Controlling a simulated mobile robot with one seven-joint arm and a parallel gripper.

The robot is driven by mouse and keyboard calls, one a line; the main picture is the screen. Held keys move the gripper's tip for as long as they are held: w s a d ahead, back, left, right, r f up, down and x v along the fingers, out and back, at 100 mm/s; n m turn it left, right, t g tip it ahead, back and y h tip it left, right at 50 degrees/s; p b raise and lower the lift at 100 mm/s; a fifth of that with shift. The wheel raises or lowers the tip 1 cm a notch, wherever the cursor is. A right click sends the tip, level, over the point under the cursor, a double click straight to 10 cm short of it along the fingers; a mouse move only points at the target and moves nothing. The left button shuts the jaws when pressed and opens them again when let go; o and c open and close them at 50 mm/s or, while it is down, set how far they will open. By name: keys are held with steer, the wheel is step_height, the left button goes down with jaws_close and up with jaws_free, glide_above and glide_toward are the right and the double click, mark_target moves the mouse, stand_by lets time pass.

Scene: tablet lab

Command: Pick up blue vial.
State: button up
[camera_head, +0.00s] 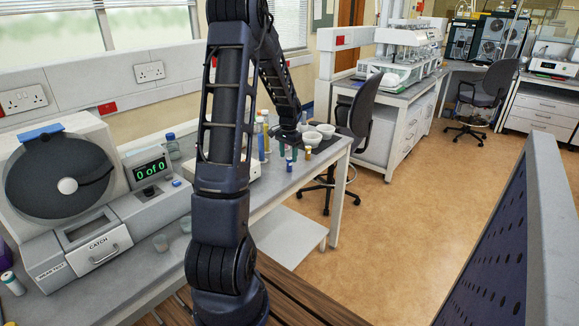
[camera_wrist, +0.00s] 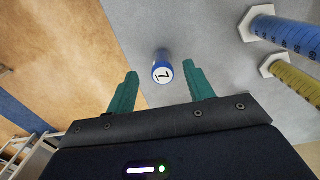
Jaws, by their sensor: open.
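The blue vial (camera_wrist: 163,73) stands on the grey bench top in the wrist view, seen from above, with a white cap bearing a dark mark. It lies ahead of and between the teal fingers of my gripper (camera_wrist: 164,84), which are spread apart with nothing held. In the head view my gripper (camera_head: 289,149) is over the far end of the bench, and the blue vial (camera_head: 289,163) shows small just below it. I cannot tell the exact height gap between fingertips and vial.
A blue graduated cylinder (camera_wrist: 287,33) and a yellow one (camera_wrist: 292,80) stand to the right in the wrist view. White bowls (camera_head: 312,139) and a gold-capped vial (camera_head: 308,153) are near my gripper. The bench edge drops to the floor (camera_wrist: 70,50) at left.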

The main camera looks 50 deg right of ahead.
mark_target(289, 158)
steer(key=shift+w+d+f, duration=0.1)
steer(key=shift+d+f, duration=0.1)
steer(key=shift+f, duration=1.15)
steer(key=shift+d+f, duration=0.2)
steer(key=shift+f, duration=1.1)
steer(key=shift+c, duration=0.2)
steer(key=c, duration=1)
